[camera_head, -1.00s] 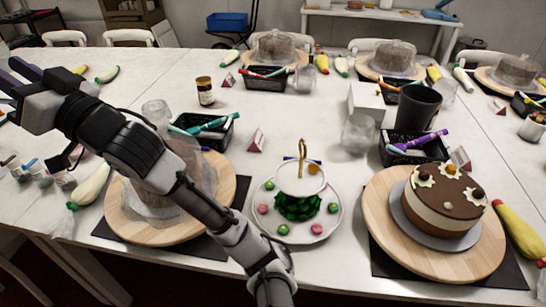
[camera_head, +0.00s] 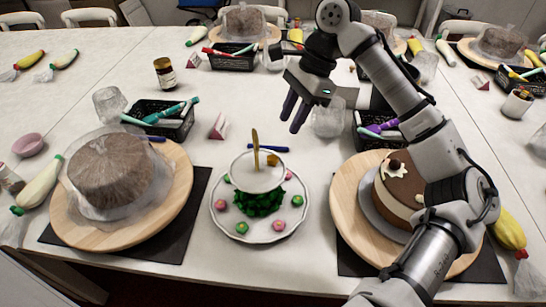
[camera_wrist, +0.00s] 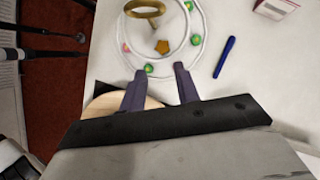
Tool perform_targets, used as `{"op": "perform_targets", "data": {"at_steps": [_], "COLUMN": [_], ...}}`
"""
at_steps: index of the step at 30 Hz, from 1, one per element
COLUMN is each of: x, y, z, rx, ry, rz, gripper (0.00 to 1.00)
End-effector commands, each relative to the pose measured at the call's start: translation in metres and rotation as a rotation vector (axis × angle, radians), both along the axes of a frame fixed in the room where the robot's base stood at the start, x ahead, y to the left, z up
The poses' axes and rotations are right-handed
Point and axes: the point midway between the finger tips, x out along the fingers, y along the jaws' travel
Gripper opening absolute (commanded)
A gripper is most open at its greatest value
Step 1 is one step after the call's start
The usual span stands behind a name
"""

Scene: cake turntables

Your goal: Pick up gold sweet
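The gold sweet (camera_head: 272,160) sits on the small upper tier of a two-tier white stand (camera_head: 258,183), beside the gold ring handle (camera_head: 255,148). In the wrist view the gold sweet (camera_wrist: 162,46) looks star-like and lies below the handle (camera_wrist: 145,8). Pink and green sweets lie around the lower plate (camera_head: 225,222). My gripper (camera_head: 292,117) is in the air, to the upper right of the stand in the head view. Its two dark fingers (camera_wrist: 161,84) are apart with nothing between them, and the stand lies beyond their tips.
A wrapped cake (camera_head: 115,170) on a wooden turntable stands left of the stand. A decorated cake (camera_head: 398,190) on another turntable stands right, partly behind my arm. A blue pen (camera_head: 268,148), a card (camera_head: 218,126) and a black basket (camera_head: 160,122) lie behind the stand.

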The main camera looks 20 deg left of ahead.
Motion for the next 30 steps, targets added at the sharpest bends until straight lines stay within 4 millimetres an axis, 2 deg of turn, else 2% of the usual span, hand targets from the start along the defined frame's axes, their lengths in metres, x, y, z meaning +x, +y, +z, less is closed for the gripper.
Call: {"op": "perform_targets", "data": {"at_steps": [3, 6, 14, 21, 24, 30], "x": [-0.007, -0.011, -0.016, -0.023, -0.025, -0.025], "y": [0.007, 0.011, 0.017, 0.026, 0.028, 0.028], "z": [-0.022, -0.036, -0.054, -0.087, -0.094, -0.096], "rx": [0.001, 0.001, 0.002, 0.003, 0.003, 0.004], "ry": [0.002, -0.001, -0.002, -0.003, -0.003, -0.004], "rz": [0.002, 0.001, 0.002, 0.003, 0.003, 0.003], "gripper": [0.32, 0.32, 0.32, 0.32, 0.32, 0.32]}}
